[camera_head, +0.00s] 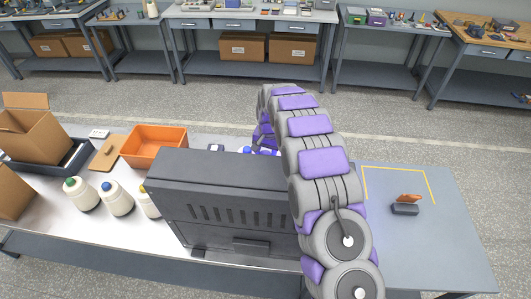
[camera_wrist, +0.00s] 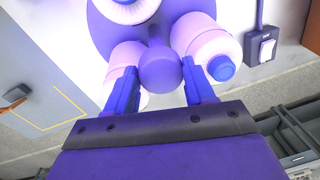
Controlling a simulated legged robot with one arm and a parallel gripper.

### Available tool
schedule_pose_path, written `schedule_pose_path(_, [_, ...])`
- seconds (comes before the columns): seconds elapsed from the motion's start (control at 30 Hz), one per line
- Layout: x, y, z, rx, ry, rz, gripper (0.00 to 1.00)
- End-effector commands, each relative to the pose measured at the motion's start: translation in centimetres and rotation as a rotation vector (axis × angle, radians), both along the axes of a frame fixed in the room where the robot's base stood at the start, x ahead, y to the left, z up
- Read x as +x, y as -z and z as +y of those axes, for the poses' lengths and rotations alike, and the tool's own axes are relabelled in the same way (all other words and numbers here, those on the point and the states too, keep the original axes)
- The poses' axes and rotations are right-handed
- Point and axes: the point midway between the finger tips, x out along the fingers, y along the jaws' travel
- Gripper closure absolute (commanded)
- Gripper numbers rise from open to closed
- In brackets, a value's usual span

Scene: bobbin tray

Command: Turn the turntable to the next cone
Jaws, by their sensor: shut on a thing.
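The turntable (camera_wrist: 98,28) shows in the wrist view as a round purple-looking disc. Pale cones stand on it: one at the left (camera_wrist: 122,57), one at the right (camera_wrist: 205,40) with a blue tip, and one partly cut off at the top (camera_wrist: 125,10). A rounded purple knob (camera_wrist: 158,72) is between them. My gripper (camera_wrist: 161,80) has its two blue fingers on either side of the knob and is shut on it. In the head view the dark grey cabinet and my arm hide most of the turntable and the gripper.
The dark cabinet (camera_head: 215,206) stands at the table's front. Left of it are several cones (camera_head: 81,195), an orange bin (camera_head: 155,146) and cardboard boxes (camera_head: 30,135). A black switch box (camera_wrist: 262,46) is near the turntable. A yellow-marked area (camera_head: 385,185) lies right.

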Motion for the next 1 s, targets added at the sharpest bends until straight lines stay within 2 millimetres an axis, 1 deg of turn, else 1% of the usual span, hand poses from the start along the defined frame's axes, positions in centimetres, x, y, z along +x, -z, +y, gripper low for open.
schedule_pose_path(0.03, [0.01,-0.05,0.12,0.001,-0.001,-0.001,0.88])
schedule_pose_path(0.17, [0.02,-0.05,0.16,0.001,-0.001,-0.001,1.0])
schedule_pose_path(0.57, [0.02,-0.04,0.16,0.002,-0.042,-0.002,1.0])
schedule_pose_path(1.0, [0.13,-0.03,0.16,0.004,-0.233,-0.004,1.0])
